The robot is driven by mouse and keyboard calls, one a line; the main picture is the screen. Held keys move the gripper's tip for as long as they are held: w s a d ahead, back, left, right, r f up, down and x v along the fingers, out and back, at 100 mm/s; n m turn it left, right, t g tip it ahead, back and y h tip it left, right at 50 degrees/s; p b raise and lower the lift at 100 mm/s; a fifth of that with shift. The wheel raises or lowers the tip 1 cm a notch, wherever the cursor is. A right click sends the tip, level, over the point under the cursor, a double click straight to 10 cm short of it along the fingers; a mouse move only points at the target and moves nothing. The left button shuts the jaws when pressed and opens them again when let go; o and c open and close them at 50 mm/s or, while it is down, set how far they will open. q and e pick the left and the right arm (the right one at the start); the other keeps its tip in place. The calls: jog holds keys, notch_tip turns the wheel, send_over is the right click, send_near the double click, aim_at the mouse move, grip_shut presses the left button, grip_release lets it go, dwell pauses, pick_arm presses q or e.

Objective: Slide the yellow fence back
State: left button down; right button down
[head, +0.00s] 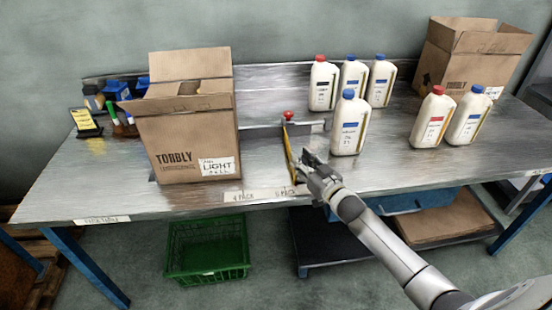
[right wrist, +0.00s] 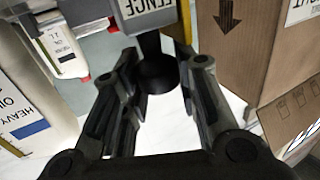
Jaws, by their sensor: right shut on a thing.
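The yellow fence (head: 290,155) is a thin upright yellow-edged plate running front to back on the metal table, just right of the TORBLY box (head: 188,145). A red knob (head: 289,115) shows at its far end. My right gripper (head: 306,168) is at the fence's near end. In the right wrist view, my right gripper (right wrist: 157,75) is shut on a black knob (right wrist: 157,70) below the grey plate with the FENCE label (right wrist: 147,8). A yellow strip (right wrist: 186,18) shows beside the knob. The exact finger contact is partly hidden. My left gripper is out of view.
A white blue-capped bottle (head: 349,125) stands close right of the fence. Several more bottles (head: 353,80) stand behind it and farther right. A second open box (head: 465,65) is at the back right. A green crate (head: 207,250) sits under the table.

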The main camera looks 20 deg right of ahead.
jog(key=shift+s+d, duration=0.25)
jog(key=shift+d, duration=0.65)
jog(key=shift+s+d, duration=0.2)
jog(key=shift+d, duration=0.65)
jog(key=shift+s+d, duration=0.25)
jog(key=shift+d, duration=0.65)
jog(key=c, duration=1.5)
grip_release()
jog(key=o, duration=0.3)
jog(key=shift+s+d, duration=0.1)
jog(key=shift+d, duration=0.1)
jog(key=shift+o, duration=0.2)
jog(key=shift+s+a, duration=0.1)
jog(key=shift+s, duration=0.3)
jog(key=s+d, duration=0.1)
jog(key=s, duration=1)
jog(key=shift+d, duration=0.25)
jog(key=shift+s+a+f, duration=0.1)
